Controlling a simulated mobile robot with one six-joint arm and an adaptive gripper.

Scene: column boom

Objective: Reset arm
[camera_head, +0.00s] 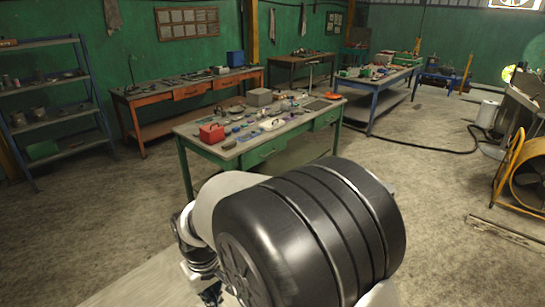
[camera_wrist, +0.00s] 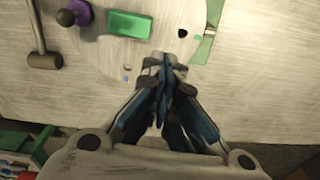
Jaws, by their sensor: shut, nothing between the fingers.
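My gripper (camera_wrist: 165,66) shows in the wrist view with its dark fingers drawn together and nothing between them. It points over a pale, scratched surface (camera_wrist: 250,90). A green block (camera_wrist: 130,24) lies beyond the fingertips, a little left. A purple piece with a dark round knob (camera_wrist: 74,14) is left of the block, and a hammer (camera_wrist: 44,58) lies at the far left. In the head view, my arm's large dark link fills the lower middle, and the gripper cannot be made out clearly.
A green workbench (camera_head: 200,146) with a red box (camera_head: 212,133) and small tools stands beyond my arm. An orange bench (camera_head: 150,98) and a blue shelf rack (camera_head: 55,102) are behind at left. A yellow-framed fan (camera_head: 525,180) stands at right. Concrete floor at right is mostly clear.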

